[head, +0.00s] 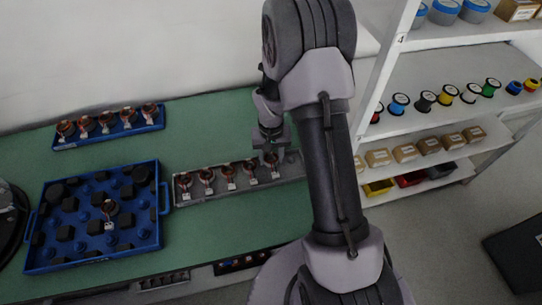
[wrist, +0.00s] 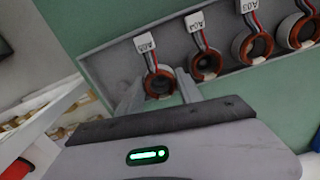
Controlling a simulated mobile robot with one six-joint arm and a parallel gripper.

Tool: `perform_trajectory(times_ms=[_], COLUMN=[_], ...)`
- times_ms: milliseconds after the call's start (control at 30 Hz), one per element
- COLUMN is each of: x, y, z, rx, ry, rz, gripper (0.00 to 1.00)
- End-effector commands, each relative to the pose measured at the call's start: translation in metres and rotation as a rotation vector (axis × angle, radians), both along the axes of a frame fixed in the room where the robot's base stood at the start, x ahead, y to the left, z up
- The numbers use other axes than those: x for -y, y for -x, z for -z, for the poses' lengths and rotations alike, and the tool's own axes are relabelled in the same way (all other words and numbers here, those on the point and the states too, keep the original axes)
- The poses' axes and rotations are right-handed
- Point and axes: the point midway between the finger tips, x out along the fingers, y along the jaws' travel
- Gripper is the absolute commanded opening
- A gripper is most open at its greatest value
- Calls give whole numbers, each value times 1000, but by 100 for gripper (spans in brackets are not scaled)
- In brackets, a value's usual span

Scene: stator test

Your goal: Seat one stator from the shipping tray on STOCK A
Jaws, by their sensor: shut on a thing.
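My gripper (head: 270,150) is low over the right end of a grey rack (head: 185,198) on the green bench. In the wrist view my gripper (wrist: 160,93) has its fingers on either side of a copper stator (wrist: 158,82) with a white tag A05, and is shut on it. This stator sits at the end of the row; whether it is fully down is hidden. Several more stators stand along the rack, with tags A04 and A03 readable. A large blue tray (head: 36,262) with blue pegs and black blocks holds one stator (head: 110,209). No STOCK A label is readable.
A small blue rack (head: 108,138) with several stators stands at the back left. White shelves (head: 430,122) with spools and boxes stand to the right of the bench. Green bench surface (head: 215,120) is free behind the grey rack.

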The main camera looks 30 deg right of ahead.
Motion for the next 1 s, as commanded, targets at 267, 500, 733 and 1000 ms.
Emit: perform_trajectory(times_ms=[267,500,733,1000], x=[0,0,0,0], y=[0,0,0,0], z=[4,5,10,9], rx=[0,0,0,0], ry=[0,0,0,0], rz=[0,0,0,0], gripper=[0,0,0,57])
